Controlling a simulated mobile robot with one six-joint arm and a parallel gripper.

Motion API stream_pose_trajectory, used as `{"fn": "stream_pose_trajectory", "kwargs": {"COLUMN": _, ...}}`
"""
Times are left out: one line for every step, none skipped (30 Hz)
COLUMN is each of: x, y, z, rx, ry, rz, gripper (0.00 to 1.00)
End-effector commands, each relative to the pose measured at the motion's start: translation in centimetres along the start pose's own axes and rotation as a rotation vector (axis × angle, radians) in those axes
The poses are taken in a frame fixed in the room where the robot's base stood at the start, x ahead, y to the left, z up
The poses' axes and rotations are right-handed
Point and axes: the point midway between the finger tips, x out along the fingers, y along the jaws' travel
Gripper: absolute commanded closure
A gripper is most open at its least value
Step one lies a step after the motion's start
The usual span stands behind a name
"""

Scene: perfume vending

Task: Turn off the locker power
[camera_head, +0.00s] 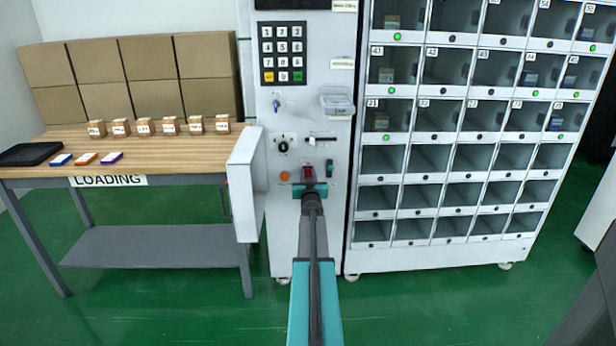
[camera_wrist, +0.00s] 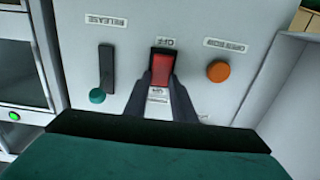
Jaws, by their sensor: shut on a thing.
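The locker's control panel (camera_head: 318,120) is the white upright face left of the compartments. A red rocker switch (camera_wrist: 161,66) sits on it, with an upside-down "OFF" label (camera_wrist: 167,42) at its upper end in the wrist view. It also shows small and partly covered in the head view (camera_head: 309,171). My gripper (camera_wrist: 162,82) is shut on the red switch, one dark finger on each side of its lower part. In the head view my gripper (camera_head: 310,186) is at the panel. The lower end of the switch is partly hidden between the fingers.
A "RELEASE" lever (camera_wrist: 106,68) and an orange button (camera_wrist: 218,71) flank the switch in the wrist view. An open white door (camera_head: 247,185) juts out left of the panel. The locker compartments (camera_head: 440,150) are right; a loading table (camera_head: 120,160) is left.

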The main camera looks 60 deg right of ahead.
Motion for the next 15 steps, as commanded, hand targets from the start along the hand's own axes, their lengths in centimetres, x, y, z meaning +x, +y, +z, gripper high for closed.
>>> {"fn": "stream_pose_trajectory", "kwargs": {"x": -0.01, "y": 0.01, "z": 0.11, "rx": 0.0, "ry": 0.001, "rz": 0.0, "gripper": 0.99}}
{"fn": "stream_pose_trajectory", "kwargs": {"x": -0.01, "y": 0.01, "z": 0.15, "rx": 0.0, "ry": 0.002, "rz": 0.0, "gripper": 0.99}}
{"fn": "stream_pose_trajectory", "kwargs": {"x": -0.01, "y": 0.02, "z": 0.21, "rx": 0.0, "ry": 0.005, "rz": 0.0, "gripper": 0.99}}
{"fn": "stream_pose_trajectory", "kwargs": {"x": 0.0, "y": 0.02, "z": 0.26, "rx": -0.001, "ry": 0.007, "rz": 0.0, "gripper": 0.99}}
{"fn": "stream_pose_trajectory", "kwargs": {"x": 0.0, "y": 0.02, "z": 0.31, "rx": -0.001, "ry": 0.01, "rz": 0.0, "gripper": 0.99}}
{"fn": "stream_pose_trajectory", "kwargs": {"x": 0.0, "y": 0.02, "z": 0.38, "rx": 0.0, "ry": 0.013, "rz": 0.0, "gripper": 0.99}}
{"fn": "stream_pose_trajectory", "kwargs": {"x": 0.0, "y": 0.03, "z": 0.43, "rx": 0.0, "ry": 0.017, "rz": 0.0, "gripper": 0.99}}
{"fn": "stream_pose_trajectory", "kwargs": {"x": 0.01, "y": 0.03, "z": 0.48, "rx": 0.0, "ry": 0.02, "rz": 0.0, "gripper": 0.99}}
{"fn": "stream_pose_trajectory", "kwargs": {"x": 0.01, "y": 0.03, "z": 0.52, "rx": 0.001, "ry": 0.025, "rz": 0.0, "gripper": 0.99}}
{"fn": "stream_pose_trajectory", "kwargs": {"x": 0.01, "y": 0.03, "z": 0.55, "rx": 0.001, "ry": 0.028, "rz": 0.0, "gripper": 0.99}}
{"fn": "stream_pose_trajectory", "kwargs": {"x": 0.01, "y": 0.03, "z": 0.57, "rx": 0.001, "ry": 0.032, "rz": 0.0, "gripper": 0.99}}
{"fn": "stream_pose_trajectory", "kwargs": {"x": 0.01, "y": 0.03, "z": 0.58, "rx": 0.001, "ry": 0.037, "rz": -0.001, "gripper": 0.99}}
{"fn": "stream_pose_trajectory", "kwargs": {"x": 0.01, "y": 0.02, "z": 0.59, "rx": 0.0, "ry": 0.041, "rz": -0.001, "gripper": 0.99}}
{"fn": "stream_pose_trajectory", "kwargs": {"x": 0.01, "y": 0.02, "z": 0.6, "rx": 0.0, "ry": 0.045, "rz": -0.001, "gripper": 0.99}}
{"fn": "stream_pose_trajectory", "kwargs": {"x": 0.01, "y": 0.02, "z": 0.6, "rx": 0.0, "ry": 0.05, "rz": -0.001, "gripper": 0.99}}
